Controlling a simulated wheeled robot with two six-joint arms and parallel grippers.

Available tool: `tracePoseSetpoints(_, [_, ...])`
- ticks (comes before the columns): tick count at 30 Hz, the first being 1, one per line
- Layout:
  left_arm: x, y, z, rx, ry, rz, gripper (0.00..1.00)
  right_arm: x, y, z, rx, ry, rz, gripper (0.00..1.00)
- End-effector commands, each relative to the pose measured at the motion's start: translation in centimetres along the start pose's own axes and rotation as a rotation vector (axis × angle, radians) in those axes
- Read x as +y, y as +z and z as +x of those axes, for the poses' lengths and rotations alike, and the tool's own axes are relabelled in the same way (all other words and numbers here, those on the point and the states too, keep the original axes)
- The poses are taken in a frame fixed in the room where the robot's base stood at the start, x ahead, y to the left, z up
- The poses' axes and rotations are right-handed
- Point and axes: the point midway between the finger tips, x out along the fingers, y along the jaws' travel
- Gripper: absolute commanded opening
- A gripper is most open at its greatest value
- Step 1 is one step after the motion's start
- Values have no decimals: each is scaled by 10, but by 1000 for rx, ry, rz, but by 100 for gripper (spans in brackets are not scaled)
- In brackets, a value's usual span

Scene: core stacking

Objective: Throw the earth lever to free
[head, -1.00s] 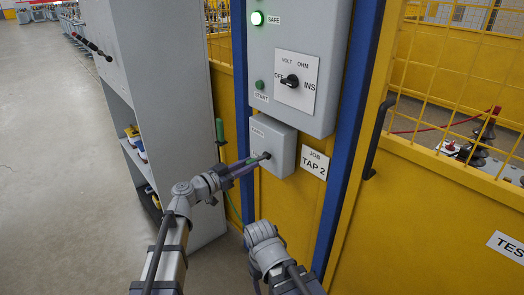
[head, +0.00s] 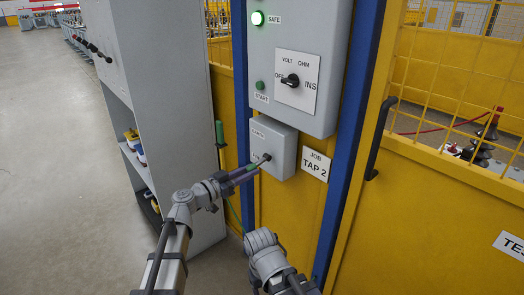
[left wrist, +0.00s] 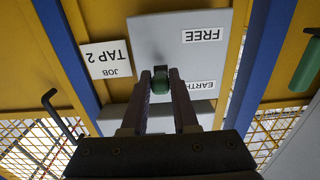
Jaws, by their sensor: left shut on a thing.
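The earth lever is a short dark rod with a green knob on the small grey earth box (head: 283,150), under the larger panel. In the left wrist view, which is upside down, the green knob (left wrist: 160,84) sits between the two fingers of my left gripper (left wrist: 161,78). In the head view the left gripper (head: 249,170) is shut on the lever, which points out and down from the box. The box's EARTH label (left wrist: 190,86) is partly hidden by a finger; its FREE label (left wrist: 202,35) is clear. My right arm shows low in the head view, its fingers unseen.
The panel above has a lit green SAFE lamp (head: 257,18), a START button (head: 260,85) and a rotary switch (head: 290,80). A JOB TAP 2 sign (head: 315,164) is right of the box.

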Motion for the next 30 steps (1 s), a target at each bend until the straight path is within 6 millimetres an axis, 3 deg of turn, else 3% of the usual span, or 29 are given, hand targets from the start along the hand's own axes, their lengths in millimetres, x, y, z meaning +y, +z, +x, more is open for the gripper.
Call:
tracePoseSetpoints(12, [0, 21, 10, 0, 3, 1, 0, -2, -1, 21, 0, 0, 0, 69])
tracePoseSetpoints(30, [0, 29, 14, 0, 2, 1, 0, -3, -2, 29, 0, 0, 0, 69])
